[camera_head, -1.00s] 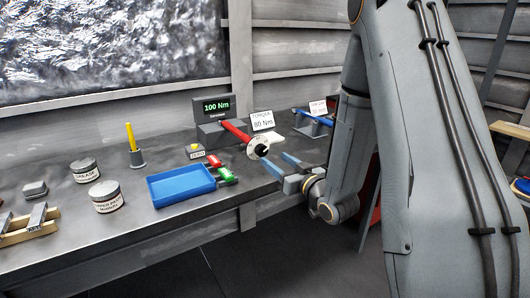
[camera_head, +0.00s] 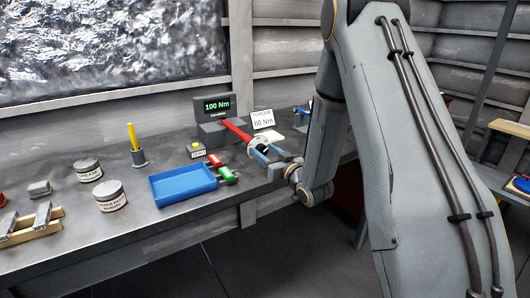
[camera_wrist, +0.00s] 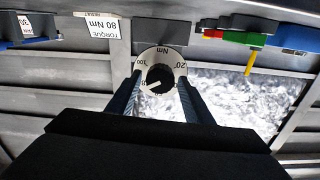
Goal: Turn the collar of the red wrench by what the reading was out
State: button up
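The red wrench (camera_head: 235,130) juts out from the grey tester, whose display (camera_head: 216,106) reads 100 Nm. A card (camera_head: 262,119) beside it says TORQUE 80 Nm. The wrench's collar end shows partly behind my fingers in the head view. In the wrist view its pale dial (camera_wrist: 160,52) has dark marks, with Nm and 20 legible, around a dark centre. My gripper (camera_head: 263,152) is at the wrench's collar end. In the wrist view the two blue-grey fingers (camera_wrist: 159,82) stand apart, one on each side of the dial; contact cannot be told.
A blue tool (camera_head: 302,114) is partly hidden behind my arm.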

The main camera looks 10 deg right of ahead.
jog(key=c, duration=0.8)
jog(key=shift+n+b, duration=0.35)
jog(key=shift+n, duration=0.15)
jog(key=n+b, duration=0.3)
jog(key=n, duration=0.1)
jog(key=shift+a+f+n+b, duration=0.1)
jog(key=shift+n+b, duration=0.2)
jog(key=shift+b, duration=0.05)
jog(key=n+b, duration=0.5)
jog(key=n, duration=0.1)
jog(key=shift+a, duration=0.1)
jog(key=o, duration=1.1)
jog(key=shift+c, duration=0.2)
